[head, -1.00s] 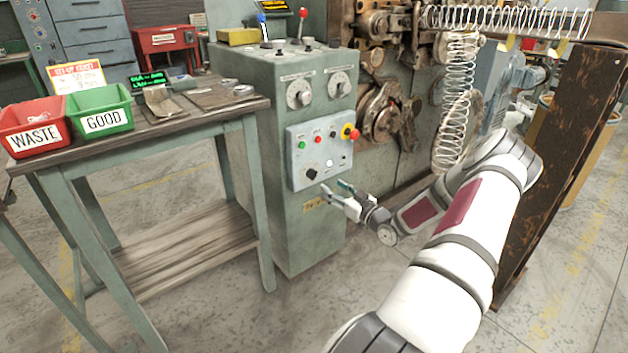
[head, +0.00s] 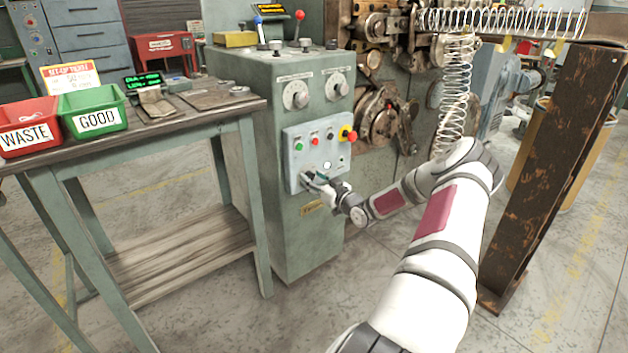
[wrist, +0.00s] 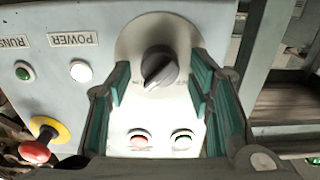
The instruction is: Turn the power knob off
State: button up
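The power knob (wrist: 159,66) is a dark round knob with a raised grip bar on a pale disc, facing me in the wrist view. In the head view it is largely hidden by my gripper (head: 315,181) at the lower left of the control panel (head: 331,146). In the wrist view my gripper (wrist: 160,78) is open, its green-padded fingers on either side of the knob with gaps to it. Contact is not visible. A POWER label (wrist: 73,39) appears upside down beside a white lamp (wrist: 81,71).
The panel also carries a red emergency button on yellow (head: 348,134), a green button (head: 299,147) and a red button (head: 315,142). Two dials sit above. A workbench (head: 150,140) with red and green bins stands left. A rusty post (head: 555,170) stands right of my arm.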

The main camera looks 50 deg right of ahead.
jog(key=c, duration=0.8)
jog(key=shift+c, duration=0.2)
jog(key=shift+n, duration=0.4)
jog(key=n+b, duration=0.3)
jog(key=n, duration=0.1)
jog(key=shift+w+a+f+n+b, duration=0.1)
jog(key=shift+a+n+b, duration=0.05)
jog(key=shift+n+b, duration=0.25)
jog(key=n+b, duration=0.5)
jog(key=shift+f+b, duration=0.15)
jog(key=shift+b, duration=0.15)
jog(key=n+b, duration=0.2)
jog(key=n, duration=0.1)
jog(key=shift+a+n+b, duration=0.1)
jog(key=shift+n+b, duration=0.3)
jog(key=shift+n, duration=1.8)
